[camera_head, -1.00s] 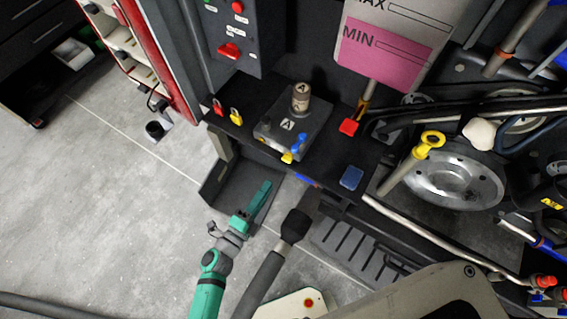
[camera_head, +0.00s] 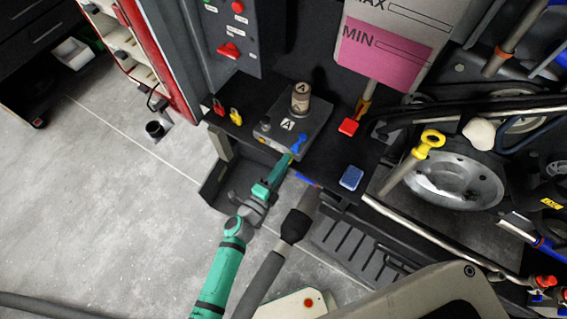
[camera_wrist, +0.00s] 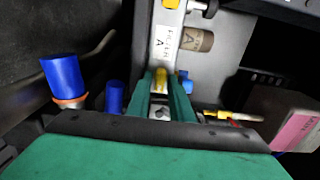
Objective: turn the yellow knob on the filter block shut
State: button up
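The filter block (camera_head: 270,130) is a grey box marked A, with a brown cylinder on top, on a dark shelf in the head view. It also shows in the wrist view with its label (camera_wrist: 166,45). The yellow knob (camera_wrist: 160,79) is at its front edge, between the fingertips of my gripper (camera_wrist: 161,92). The fingers look apart, one on each side of the knob; contact is not clear. A blue handle (camera_head: 300,142) stands just right of the fingertips.
Red (camera_head: 218,107) and yellow padlocks (camera_head: 236,116) stand left of the block. A red block (camera_head: 348,126) and a blue block (camera_head: 351,178) lie to its right. A blue cylinder (camera_wrist: 62,77) is left of my fingers in the wrist view. Open floor lies at left.

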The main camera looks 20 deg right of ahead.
jog(key=shift+c, duration=0.7)
grip_shut()
jog(key=shift+n, duration=0.3)
jog(key=shift+a+f+n, duration=0.1)
jog(key=shift+n, duration=8.5)
